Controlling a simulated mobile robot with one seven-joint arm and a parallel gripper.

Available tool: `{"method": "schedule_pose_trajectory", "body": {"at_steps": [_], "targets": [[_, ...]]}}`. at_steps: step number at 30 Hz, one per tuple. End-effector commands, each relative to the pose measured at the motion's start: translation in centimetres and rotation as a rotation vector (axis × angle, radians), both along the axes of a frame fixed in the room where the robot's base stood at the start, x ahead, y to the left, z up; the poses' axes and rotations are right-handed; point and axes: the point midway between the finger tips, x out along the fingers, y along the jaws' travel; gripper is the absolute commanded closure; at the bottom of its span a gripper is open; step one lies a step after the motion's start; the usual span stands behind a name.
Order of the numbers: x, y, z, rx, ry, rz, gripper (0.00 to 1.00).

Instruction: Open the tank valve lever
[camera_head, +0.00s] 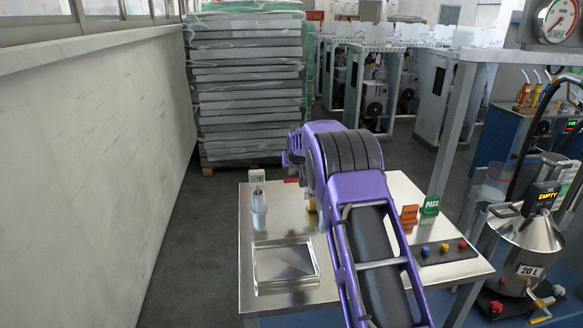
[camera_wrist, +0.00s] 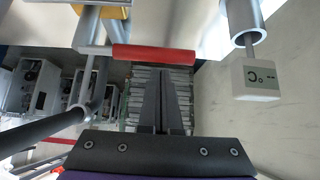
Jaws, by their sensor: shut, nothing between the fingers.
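A lever with a red cylindrical handle (camera_wrist: 153,57) lies level across the upper middle of the wrist view, joined to a grey rod at its left. A small red piece of it shows at the table's far edge in the head view (camera_head: 291,180). My gripper (camera_wrist: 160,72) is shut and empty, its fingertips just below the red handle in the picture; I cannot tell whether they touch it. My purple arm hides the gripper in the head view. A steel tank (camera_head: 522,243) marked 20 L, with an EMPTY display, stands at the right.
The steel table (camera_head: 262,226) carries a square tray (camera_head: 284,265), a clear tube (camera_head: 258,200), a button panel (camera_head: 443,252) and a green PASS sign (camera_head: 430,206). A white labelled block (camera_wrist: 256,80) hangs right of my fingers. Stacked sheets (camera_head: 248,85) stand behind; the left wall is close.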

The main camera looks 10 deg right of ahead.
Motion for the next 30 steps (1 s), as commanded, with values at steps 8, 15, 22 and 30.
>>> {"method": "schedule_pose_trajectory", "body": {"at_steps": [8,15,22,30], "targets": [[-1.5,0.0,-0.2,0.001,0.000,0.001,1.00],[-1.6,0.0,-0.3,-0.001,-0.001,0.001,1.00],[-1.6,0.0,-0.3,0.000,-0.001,0.006,1.00],[-2.0,0.0,-0.3,0.000,0.000,0.054,1.00]]}}
